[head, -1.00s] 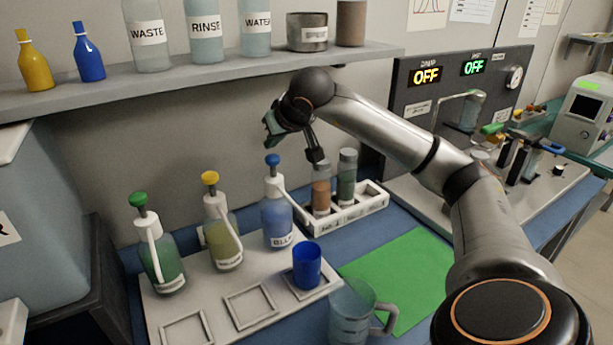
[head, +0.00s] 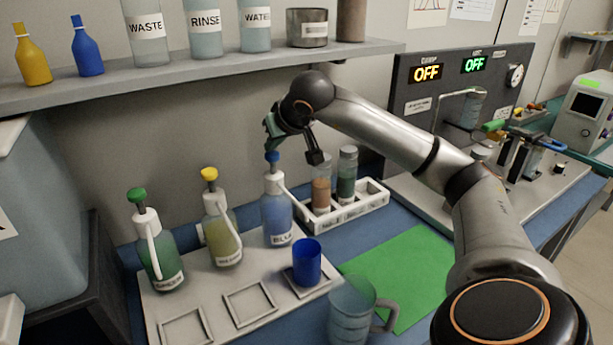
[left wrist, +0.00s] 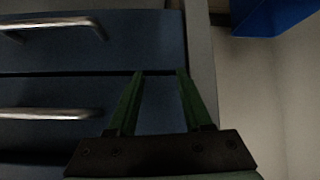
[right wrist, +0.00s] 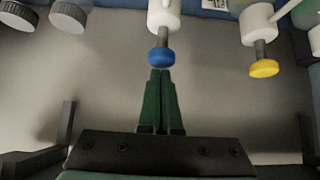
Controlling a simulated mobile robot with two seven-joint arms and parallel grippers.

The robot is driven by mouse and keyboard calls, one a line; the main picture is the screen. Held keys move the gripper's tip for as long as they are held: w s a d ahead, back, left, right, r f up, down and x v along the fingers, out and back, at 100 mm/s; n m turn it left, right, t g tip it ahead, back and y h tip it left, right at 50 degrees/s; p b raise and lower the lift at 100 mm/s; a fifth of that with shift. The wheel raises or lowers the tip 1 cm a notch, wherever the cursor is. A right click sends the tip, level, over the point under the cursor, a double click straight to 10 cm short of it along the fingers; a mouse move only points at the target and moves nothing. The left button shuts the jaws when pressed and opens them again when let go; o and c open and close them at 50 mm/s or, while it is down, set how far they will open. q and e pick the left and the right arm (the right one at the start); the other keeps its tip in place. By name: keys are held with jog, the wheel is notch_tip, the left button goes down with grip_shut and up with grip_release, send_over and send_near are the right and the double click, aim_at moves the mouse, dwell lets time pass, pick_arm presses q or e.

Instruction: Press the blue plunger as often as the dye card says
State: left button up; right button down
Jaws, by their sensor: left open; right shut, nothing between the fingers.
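The blue plunger (head: 272,157) tops a white-collared bottle of blue liquid (head: 277,215) on the grey rack. My right gripper (head: 271,142) is shut and empty just above it. In the right wrist view, my closed fingertips (right wrist: 160,72) are at the blue cap (right wrist: 161,57); I cannot tell if they touch. Some stem shows below the cap. A blue cup (head: 307,262) stands in front of this bottle. My left gripper (left wrist: 160,73) is open and empty, before drawer fronts, outside the head view. I cannot make out a readable dye card.
Yellow-capped (head: 222,235) and green-capped (head: 160,255) bottles stand to the left. A white tray (head: 365,210) with tubes is right of the blue bottle. A clear jug (head: 352,312) stands in front, by a green mat (head: 410,265). A shelf (head: 200,75) runs above.

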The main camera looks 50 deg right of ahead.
jog(key=shift+f+b, duration=0.75)
jog(key=shift+f, duration=0.6)
jog(key=shift+r, duration=0.1)
jog(key=shift+r+p, duration=1.95)
jog(key=shift+p, duration=0.15)
jog(key=shift+f, duration=0.15)
